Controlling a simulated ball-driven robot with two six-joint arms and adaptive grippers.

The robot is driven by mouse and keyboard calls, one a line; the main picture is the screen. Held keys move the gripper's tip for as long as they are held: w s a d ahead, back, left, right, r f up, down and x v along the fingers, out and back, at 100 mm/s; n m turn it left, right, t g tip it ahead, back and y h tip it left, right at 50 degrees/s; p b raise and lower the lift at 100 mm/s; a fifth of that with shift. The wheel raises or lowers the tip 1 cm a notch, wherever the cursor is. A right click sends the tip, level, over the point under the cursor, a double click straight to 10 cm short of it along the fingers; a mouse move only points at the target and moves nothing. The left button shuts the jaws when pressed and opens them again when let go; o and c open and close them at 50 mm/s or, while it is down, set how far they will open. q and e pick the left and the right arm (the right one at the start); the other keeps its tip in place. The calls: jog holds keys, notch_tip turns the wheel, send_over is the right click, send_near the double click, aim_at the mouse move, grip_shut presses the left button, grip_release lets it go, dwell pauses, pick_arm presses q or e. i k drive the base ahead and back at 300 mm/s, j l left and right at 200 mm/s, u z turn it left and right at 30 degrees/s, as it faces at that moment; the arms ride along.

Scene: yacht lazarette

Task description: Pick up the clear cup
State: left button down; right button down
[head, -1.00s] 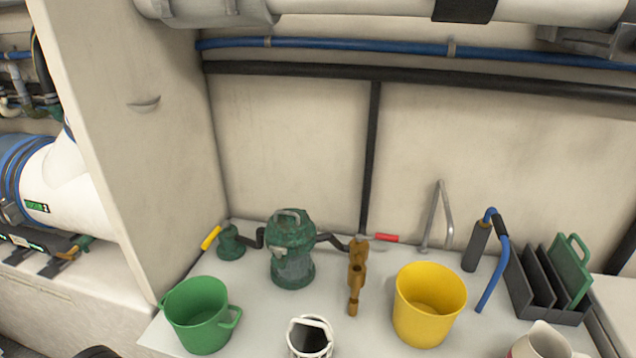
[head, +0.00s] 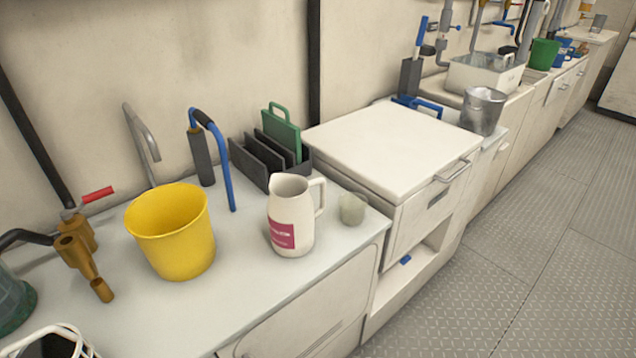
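A small translucent cup (head: 353,208), pale and cloudy, stands upright on the light worktop (head: 255,283) near its right end. It is just right of a white pitcher (head: 291,214) with a magenta label, whose handle points towards the cup. The cup looks clear of the pitcher, with a small gap. Neither of my grippers shows in the head view.
A yellow bucket (head: 172,232) stands left of the pitcher. Behind are a dark rack (head: 268,160) with a green board (head: 281,130), and a blue-handled tool (head: 220,155). A white lidded cabinet (head: 390,146) adjoins the worktop on the right. The grey floor (head: 535,240) at right is clear.

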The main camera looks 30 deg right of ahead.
aim_at(352, 205)
jog(key=z, duration=1.05)
